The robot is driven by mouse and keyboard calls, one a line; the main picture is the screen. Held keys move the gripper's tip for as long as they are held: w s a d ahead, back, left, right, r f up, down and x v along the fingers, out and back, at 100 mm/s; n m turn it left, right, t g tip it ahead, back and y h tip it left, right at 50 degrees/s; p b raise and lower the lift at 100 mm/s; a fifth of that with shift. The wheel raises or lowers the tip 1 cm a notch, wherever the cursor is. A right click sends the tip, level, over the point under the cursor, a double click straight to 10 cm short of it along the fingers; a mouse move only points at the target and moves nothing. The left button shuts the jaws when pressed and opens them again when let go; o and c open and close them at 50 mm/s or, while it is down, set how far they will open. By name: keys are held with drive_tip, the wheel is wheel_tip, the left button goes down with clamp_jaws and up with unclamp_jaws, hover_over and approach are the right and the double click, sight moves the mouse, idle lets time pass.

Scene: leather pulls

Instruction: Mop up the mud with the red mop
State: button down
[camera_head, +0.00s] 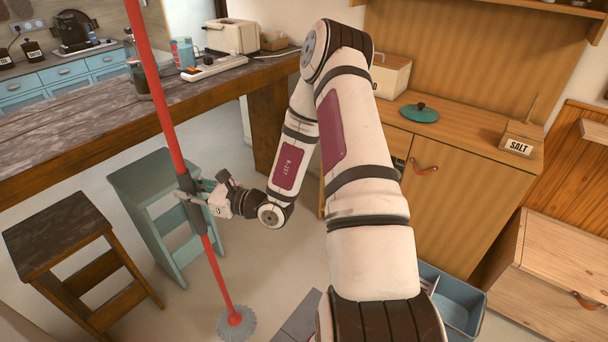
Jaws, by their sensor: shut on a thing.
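The red mop (160,85) has a long red handle that runs from the top of the view down to a grey, round, fringed head (236,324) low on the pale floor. The handle leans slightly, and its upper end is out of view. My gripper (192,197) is shut on a dark grip section of the handle. The mop head appears at floor level, but I cannot tell if it presses on the floor. I see no mud in this view; part of the floor is hidden behind my arm.
A dark wooden stool (62,245) and a teal stool (165,180) stand left of the mop, by a long wooden counter (90,125). A wooden cabinet (465,190) stands right. A blue crate (462,300) sits on the floor beside my arm. Some floor around the mop head is clear.

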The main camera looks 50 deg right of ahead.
drive_tip(key=d+f+m+h+b, duration=0.1)
drive_tip(key=d+f+h+b, duration=0.15)
drive_tip(key=d, duration=0.65)
drive_tip(key=d+f+m+h+b, duration=0.1)
drive_tip(key=d+f+b, duration=0.25)
drive_tip(key=d, duration=0.65)
drive_tip(key=s+d+f+m+h+b, duration=0.1)
drive_tip(key=s+d+f+b, duration=0.1)
drive_tip(key=s+d, duration=0.3)
drive_tip(key=s+d+f+m+t+h+b, duration=0.1)
drive_tip(key=s+d, duration=0.4)
drive_tip(key=d, duration=0.6)
drive_tip(key=f+h+b, duration=0.1)
drive_tip(key=b, duration=0.1)
drive_tip(key=shift+s+b, duration=0.2)
drive_tip(key=shift+b, duration=0.2)
